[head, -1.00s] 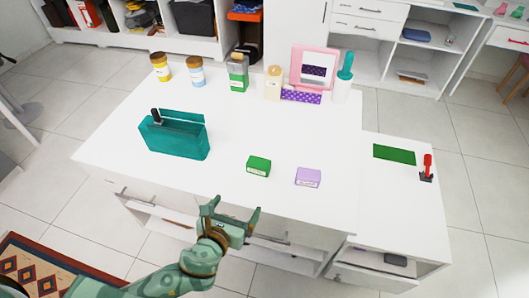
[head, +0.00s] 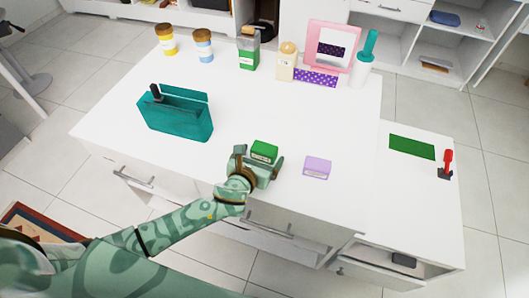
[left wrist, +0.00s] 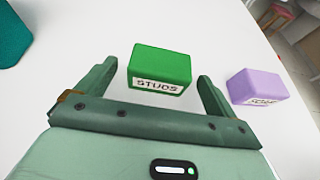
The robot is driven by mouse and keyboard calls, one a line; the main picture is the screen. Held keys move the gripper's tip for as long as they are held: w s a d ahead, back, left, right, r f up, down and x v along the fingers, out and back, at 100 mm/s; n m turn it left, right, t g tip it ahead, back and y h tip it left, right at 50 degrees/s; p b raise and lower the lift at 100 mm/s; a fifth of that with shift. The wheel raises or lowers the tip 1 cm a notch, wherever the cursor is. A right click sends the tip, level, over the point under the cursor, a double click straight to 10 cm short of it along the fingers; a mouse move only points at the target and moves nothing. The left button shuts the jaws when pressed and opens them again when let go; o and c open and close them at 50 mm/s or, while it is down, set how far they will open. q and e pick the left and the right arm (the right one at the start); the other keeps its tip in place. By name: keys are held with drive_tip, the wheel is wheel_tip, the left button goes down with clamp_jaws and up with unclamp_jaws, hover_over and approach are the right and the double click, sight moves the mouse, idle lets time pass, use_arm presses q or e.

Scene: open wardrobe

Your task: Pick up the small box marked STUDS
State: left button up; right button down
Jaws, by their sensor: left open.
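The small green box (head: 264,151) sits on the white table near its front edge. In the left wrist view the green box (left wrist: 160,67) shows a white label reading STUDS. My left gripper (head: 259,161) is open and low at the table's front edge, just in front of the box. In the left wrist view its two fingers (left wrist: 154,84) stand apart, one toward each side of the box, with the box between and slightly beyond them. No contact with the box is clear. My right gripper is not in view.
A purple box (head: 317,167) with a label stands close to the right of the green one. A teal holder (head: 176,117) stands to the left. Jars, bottles and a pink-framed mirror (head: 330,43) line the back. The middle of the white table (head: 235,100) is clear.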

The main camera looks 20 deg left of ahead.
sight(265, 149)
use_arm(q)
drive_tip(key=b+x, duration=0.1)
drive_tip(key=x, duration=0.3)
drive_tip(key=shift+f+b, duration=0.2)
drive_tip(key=shift+b, duration=0.15)
drive_tip(key=shift+w, duration=0.2)
drive_tip(key=shift+r, duration=0.2)
drive_tip(key=c, duration=1.1)
drive_tip(key=shift+o, duration=0.2)
